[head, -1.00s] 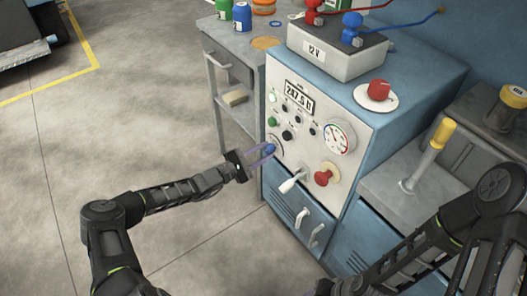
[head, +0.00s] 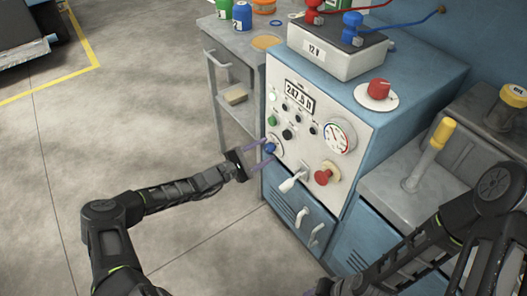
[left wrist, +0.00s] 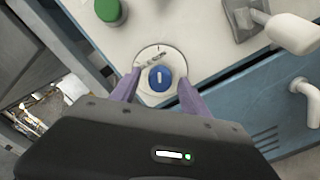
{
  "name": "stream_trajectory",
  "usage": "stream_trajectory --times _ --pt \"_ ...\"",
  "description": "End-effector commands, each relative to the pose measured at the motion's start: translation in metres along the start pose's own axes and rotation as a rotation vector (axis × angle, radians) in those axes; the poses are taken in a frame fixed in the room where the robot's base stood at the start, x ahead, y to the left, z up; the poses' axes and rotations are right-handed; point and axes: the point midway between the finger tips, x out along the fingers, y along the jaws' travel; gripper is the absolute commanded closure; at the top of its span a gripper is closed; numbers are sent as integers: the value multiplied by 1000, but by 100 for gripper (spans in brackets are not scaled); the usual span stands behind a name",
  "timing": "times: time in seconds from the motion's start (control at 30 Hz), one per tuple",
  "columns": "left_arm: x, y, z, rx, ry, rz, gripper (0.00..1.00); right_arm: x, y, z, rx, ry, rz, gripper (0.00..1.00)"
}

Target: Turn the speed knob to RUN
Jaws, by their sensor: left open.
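The speed knob (head: 270,148) is a small blue knob low on the left of the white control panel (head: 350,168). In the left wrist view the blue knob (left wrist: 160,77) sits on a round pale dial plate (left wrist: 158,58) with markings too small to read, and a pale bar shows on its face. My left gripper (head: 264,156) is open in front of the panel. Its purple fingers (left wrist: 158,92) stand on either side of the knob, with visible space between them and it. My right arm (head: 430,245) shows at the lower right; its gripper is not clearly visible.
A white lever (head: 290,184), a red mushroom button (head: 326,175), a gauge (head: 339,135) and a green button (head: 271,120) share the panel. A battery (head: 330,55) and a red knob (head: 378,88) are on top. A grey cart (head: 225,70) stands to the left.

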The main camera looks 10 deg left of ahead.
Motion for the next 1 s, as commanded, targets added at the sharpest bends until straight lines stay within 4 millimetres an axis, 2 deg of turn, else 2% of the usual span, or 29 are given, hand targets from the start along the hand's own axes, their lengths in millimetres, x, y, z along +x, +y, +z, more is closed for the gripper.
stream_trajectory --times 0.17,0.5,0.6,1.0 --pt "-9 1 0 0 1 0 47 -2 -1 0 0 0 0 64" --pt "-62 1 -1 1 3 0 47 -8 -3 0 0 0 0 64" --pt "-73 0 0 1 1 0 47 -9 -3 0 0 0 0 64" --pt "-78 0 0 0 0 0 47 -9 -3 0 0 0 0 64"
